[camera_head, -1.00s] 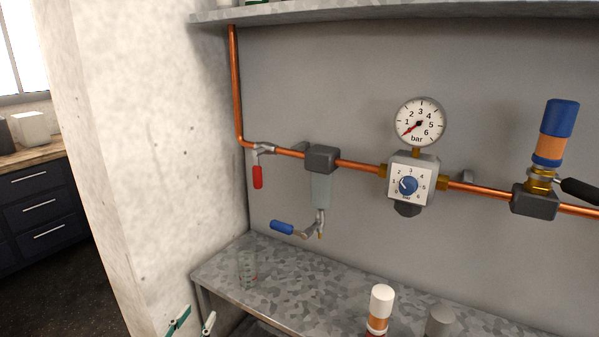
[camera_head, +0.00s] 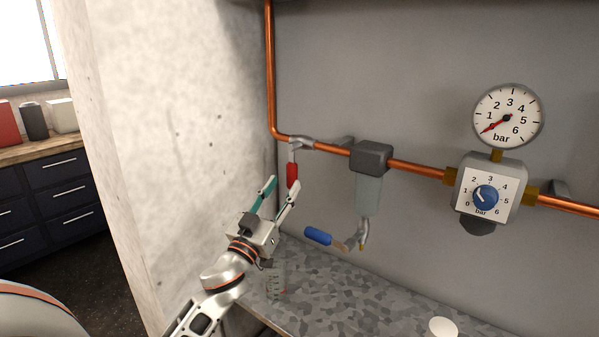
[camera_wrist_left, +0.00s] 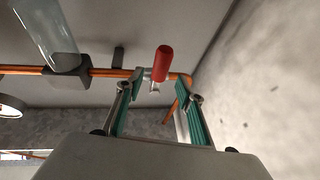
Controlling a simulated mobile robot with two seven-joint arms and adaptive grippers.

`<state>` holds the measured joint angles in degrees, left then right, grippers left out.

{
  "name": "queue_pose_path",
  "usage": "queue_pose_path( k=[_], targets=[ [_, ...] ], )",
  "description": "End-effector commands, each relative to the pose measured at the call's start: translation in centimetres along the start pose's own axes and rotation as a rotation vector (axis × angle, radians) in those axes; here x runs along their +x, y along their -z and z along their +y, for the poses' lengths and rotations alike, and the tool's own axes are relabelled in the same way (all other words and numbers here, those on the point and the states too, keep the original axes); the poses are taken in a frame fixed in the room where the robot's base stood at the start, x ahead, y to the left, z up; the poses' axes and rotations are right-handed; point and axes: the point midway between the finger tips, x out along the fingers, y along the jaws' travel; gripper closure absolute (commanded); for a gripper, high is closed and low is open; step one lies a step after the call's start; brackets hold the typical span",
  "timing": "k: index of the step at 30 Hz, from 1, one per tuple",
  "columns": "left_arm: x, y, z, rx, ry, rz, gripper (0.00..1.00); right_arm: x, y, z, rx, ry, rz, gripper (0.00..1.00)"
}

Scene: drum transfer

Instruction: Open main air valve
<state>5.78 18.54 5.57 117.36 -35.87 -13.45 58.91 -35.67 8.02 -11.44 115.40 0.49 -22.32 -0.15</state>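The main air valve (camera_head: 301,143) sits on the copper pipe near the left corner of the wall, with its red handle (camera_head: 292,175) hanging straight down. My left gripper (camera_head: 282,186) is open, its two fingers pointing up toward the handle from below. In the left wrist view the red handle (camera_wrist_left: 162,63) stands beyond and between the spread fingertips (camera_wrist_left: 160,84), with nothing held. Whether a finger touches the handle cannot be told. My right gripper is in neither view.
A concrete wall (camera_head: 170,130) stands close on the left of my left gripper. A metal bench (camera_head: 345,295) lies below, with a clear beaker (camera_head: 276,281).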

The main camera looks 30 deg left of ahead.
Motion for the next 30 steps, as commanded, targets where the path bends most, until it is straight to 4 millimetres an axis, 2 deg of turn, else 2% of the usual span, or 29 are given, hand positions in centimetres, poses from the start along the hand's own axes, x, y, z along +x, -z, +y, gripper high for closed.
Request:
queue_pose_path(
  k=[6,12,23,24,28,30],
  targets=[
    [3.6,0.2,0.0,0.001,0.000,0.003,0.63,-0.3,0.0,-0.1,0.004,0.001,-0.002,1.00],
    [5.7,0.1,0.0,0.002,0.000,0.001,0.63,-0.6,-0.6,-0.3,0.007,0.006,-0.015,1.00],
    [6.3,-0.1,0.0,0.001,0.001,-0.002,0.63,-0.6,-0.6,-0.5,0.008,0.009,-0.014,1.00],
    [6.3,-0.1,0.0,0.001,0.001,-0.002,0.68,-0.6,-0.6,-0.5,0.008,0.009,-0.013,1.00],
    [6.3,0.0,0.0,0.001,0.001,-0.002,1.00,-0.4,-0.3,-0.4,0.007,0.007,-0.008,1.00],
    [6.3,0.0,0.0,0.001,0.001,-0.002,1.00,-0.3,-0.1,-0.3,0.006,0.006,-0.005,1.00]
  ],
)
